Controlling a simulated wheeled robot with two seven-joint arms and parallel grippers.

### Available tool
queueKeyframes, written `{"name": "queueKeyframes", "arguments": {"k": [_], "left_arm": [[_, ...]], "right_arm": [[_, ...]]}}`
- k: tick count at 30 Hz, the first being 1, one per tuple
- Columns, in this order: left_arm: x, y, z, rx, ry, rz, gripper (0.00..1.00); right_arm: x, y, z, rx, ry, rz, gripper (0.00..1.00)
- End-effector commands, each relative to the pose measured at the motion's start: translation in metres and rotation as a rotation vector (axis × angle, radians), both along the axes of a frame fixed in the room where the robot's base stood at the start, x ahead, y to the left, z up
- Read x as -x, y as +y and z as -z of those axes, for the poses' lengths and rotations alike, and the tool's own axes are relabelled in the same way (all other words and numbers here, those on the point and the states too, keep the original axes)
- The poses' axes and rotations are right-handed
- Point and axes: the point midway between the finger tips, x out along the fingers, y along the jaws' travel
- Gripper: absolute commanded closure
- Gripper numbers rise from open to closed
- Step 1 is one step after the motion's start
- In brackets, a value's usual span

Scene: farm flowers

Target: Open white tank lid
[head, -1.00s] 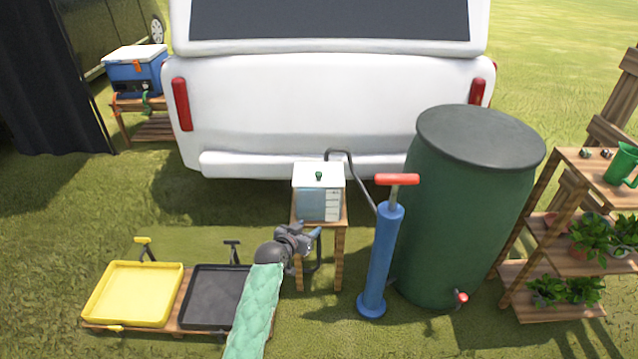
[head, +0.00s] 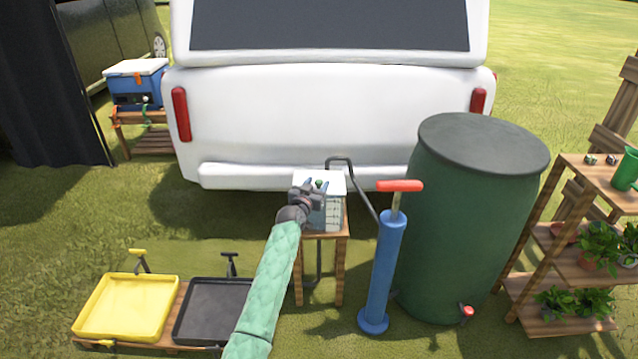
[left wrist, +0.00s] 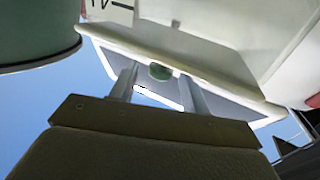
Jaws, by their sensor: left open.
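The white tank (head: 334,214) is a small box with a white lid (head: 337,178) and a green knob (head: 319,183) on top. It stands on a small wooden stand. My left gripper (head: 314,188) is at the lid, with its fingers close to the knob and its wrist covering the tank's left front. In the left wrist view the two fingers (left wrist: 157,73) are apart and the green knob (left wrist: 160,72) shows between their tips. I cannot tell whether they touch it. The lid appears to be closed. My right gripper is not in view.
A blue pump (head: 385,270) with a red handle and a large green barrel (head: 465,225) stand right of the tank. A white vehicle (head: 330,115) is close behind. Yellow (head: 125,306) and black (head: 212,312) trays lie at lower left. A plant shelf (head: 560,245) stands at right.

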Motion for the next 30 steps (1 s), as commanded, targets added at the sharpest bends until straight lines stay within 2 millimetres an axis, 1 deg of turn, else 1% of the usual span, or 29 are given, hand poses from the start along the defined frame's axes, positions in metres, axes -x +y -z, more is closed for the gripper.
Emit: {"name": "queueKeyframes", "arguments": {"k": [1,6,17,18,20,21,23,24,30], "left_arm": [[-0.006,-0.002,0.0,0.001,-0.001,0.0,0.53],[-0.017,-0.007,0.0,-0.001,0.0,0.0,0.53],[-0.02,-0.008,0.0,0.0,0.0,0.0,0.53],[-0.02,-0.008,0.0,0.0,0.0,0.0,0.61],[-0.02,-0.008,0.0,0.0,0.0,0.0,0.73],[-0.02,-0.008,0.0,0.0,0.0,0.0,0.81],[-0.02,-0.008,0.0,0.0,0.0,0.0,0.93],[-0.02,-0.008,0.0,0.0,0.0,0.0,1.0],[-0.02,-0.008,0.0,0.001,0.001,0.0,1.0]], "right_arm": [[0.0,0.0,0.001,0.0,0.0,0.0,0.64],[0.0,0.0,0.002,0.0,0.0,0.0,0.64],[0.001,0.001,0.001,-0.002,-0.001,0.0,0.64],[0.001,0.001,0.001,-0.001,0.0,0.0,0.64],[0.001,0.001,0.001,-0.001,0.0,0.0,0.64],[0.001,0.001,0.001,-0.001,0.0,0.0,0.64],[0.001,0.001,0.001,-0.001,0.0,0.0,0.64],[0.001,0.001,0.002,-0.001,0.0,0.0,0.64],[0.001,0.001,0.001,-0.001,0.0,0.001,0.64]]}}
